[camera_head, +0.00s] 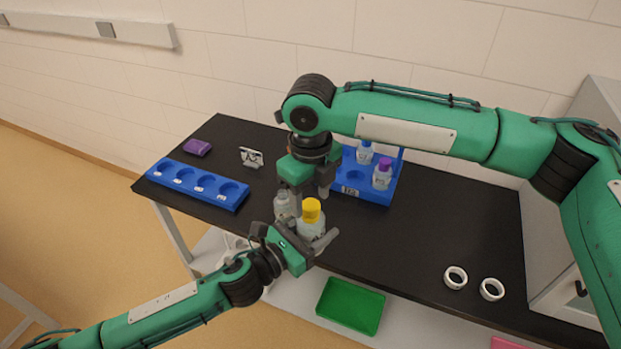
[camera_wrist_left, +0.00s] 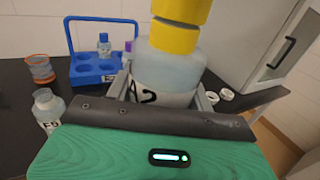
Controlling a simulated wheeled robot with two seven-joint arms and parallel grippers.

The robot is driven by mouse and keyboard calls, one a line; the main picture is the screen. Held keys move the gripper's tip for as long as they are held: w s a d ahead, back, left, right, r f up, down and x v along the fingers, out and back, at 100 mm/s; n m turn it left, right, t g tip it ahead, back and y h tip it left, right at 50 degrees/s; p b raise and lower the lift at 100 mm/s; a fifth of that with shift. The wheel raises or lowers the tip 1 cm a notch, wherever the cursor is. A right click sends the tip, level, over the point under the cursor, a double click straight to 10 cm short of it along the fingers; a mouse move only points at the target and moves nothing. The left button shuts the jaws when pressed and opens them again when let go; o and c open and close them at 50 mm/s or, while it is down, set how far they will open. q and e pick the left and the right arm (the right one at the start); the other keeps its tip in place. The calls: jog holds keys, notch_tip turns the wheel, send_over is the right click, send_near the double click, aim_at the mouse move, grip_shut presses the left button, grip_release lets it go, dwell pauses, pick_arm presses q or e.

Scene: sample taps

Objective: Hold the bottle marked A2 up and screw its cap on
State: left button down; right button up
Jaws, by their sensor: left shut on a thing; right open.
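The bottle marked A2 (camera_wrist_left: 165,75) is shut in my left gripper (camera_head: 312,243), above the table's front edge. It is pale, with "A2" partly readable in the left wrist view. A yellow cap (camera_head: 311,211) is at its mouth; the left wrist view shows a second yellow tier (camera_wrist_left: 180,10) above a lower one (camera_wrist_left: 174,37), cut by the frame top. I cannot tell how tightly the cap sits. My right gripper (camera_head: 311,195) is open, pointing down just above and behind the cap; it does not show in the left wrist view.
An uncapped bottle (camera_head: 284,205) stands close left of A2; it also shows in the left wrist view (camera_wrist_left: 47,108). A blue rack (camera_head: 349,191) holds bottles with blue and purple caps. An empty blue holder (camera_head: 215,201) lies left. White rings (camera_head: 455,277) lie right. A green tray (camera_head: 350,306) sits below.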

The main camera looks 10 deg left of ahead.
jog(key=shift+f, duration=0.65)
